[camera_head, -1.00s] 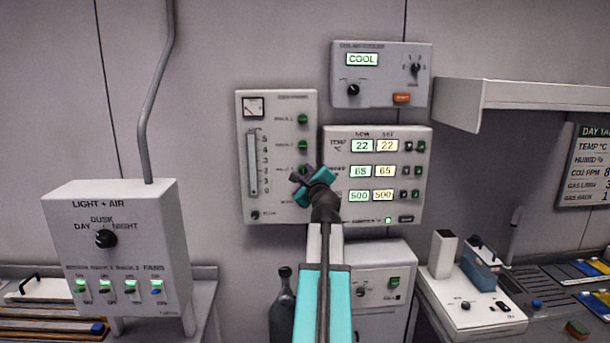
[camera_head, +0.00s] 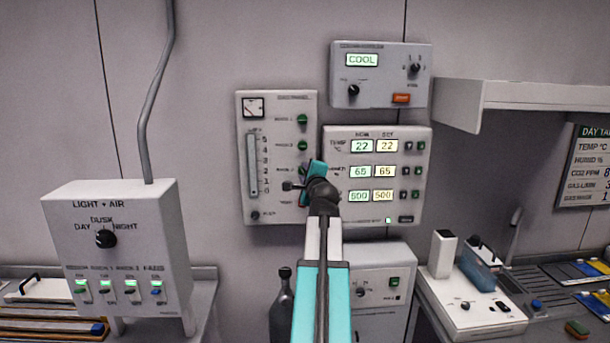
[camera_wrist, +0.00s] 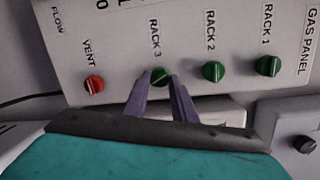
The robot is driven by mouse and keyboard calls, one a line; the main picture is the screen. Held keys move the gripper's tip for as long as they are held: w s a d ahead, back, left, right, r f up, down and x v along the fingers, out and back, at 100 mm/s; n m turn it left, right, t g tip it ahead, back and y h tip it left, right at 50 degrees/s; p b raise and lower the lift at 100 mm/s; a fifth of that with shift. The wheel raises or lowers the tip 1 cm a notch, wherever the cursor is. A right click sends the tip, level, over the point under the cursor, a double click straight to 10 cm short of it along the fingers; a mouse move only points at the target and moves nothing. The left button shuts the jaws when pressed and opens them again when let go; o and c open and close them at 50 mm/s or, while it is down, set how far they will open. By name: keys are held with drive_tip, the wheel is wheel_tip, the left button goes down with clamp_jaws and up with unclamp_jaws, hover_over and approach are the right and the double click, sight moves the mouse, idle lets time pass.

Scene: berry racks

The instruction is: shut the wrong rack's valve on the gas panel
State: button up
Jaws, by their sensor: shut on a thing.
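The gas panel (camera_head: 278,205) is a pale box on the wall, with a gauge, a flow tube and a column of green valve knobs. In the wrist view, the panel (camera_wrist: 125,45) shows green knobs labelled RACK 1 (camera_wrist: 267,66), RACK 2 (camera_wrist: 213,71) and RACK 3 (camera_wrist: 160,73), and a red VENT knob (camera_wrist: 94,84). My gripper (camera_wrist: 158,85) is shut on the RACK 3 knob, a finger on each side. In the head view, my gripper (camera_head: 297,186) is at the panel's lower right and partly covers that area.
A climate panel (camera_head: 345,210) with lit readouts sits just right of my gripper. A cooler box (camera_head: 380,75) hangs above it. A light and air box (camera_head: 115,200) stands at left. A shelf (camera_head: 520,95) juts out at right. A dark bottle (camera_head: 283,305) stands below.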

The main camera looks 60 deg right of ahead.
drive_tip(key=n+g+b, duration=0.1)
drive_tip(key=n, duration=0.4)
drive_tip(key=shift+w+r+n, duration=0.1)
drive_tip(key=shift+r+n, duration=0.05)
drive_tip(key=shift+n, duration=0.25)
drive_tip(key=n+g+b, duration=0.1)
drive_tip(key=n+b, duration=0.1)
drive_tip(key=n, duration=0.3)
drive_tip(key=shift+w+a+h, duration=0.1)
drive_tip(key=shift+a+h, duration=0.05)
drive_tip(key=shift+h, duration=0.15)
drive_tip(key=shift+g, duration=0.3)
drive_tip(key=o, duration=1)
drive_tip(key=shift+o, duration=0.2)
drive_tip(key=b+v, duration=0.3)
drive_tip(key=v, duration=1)
drive_tip(key=shift+s+a, duration=0.3)
drive_tip(key=shift+s, duration=0.05)
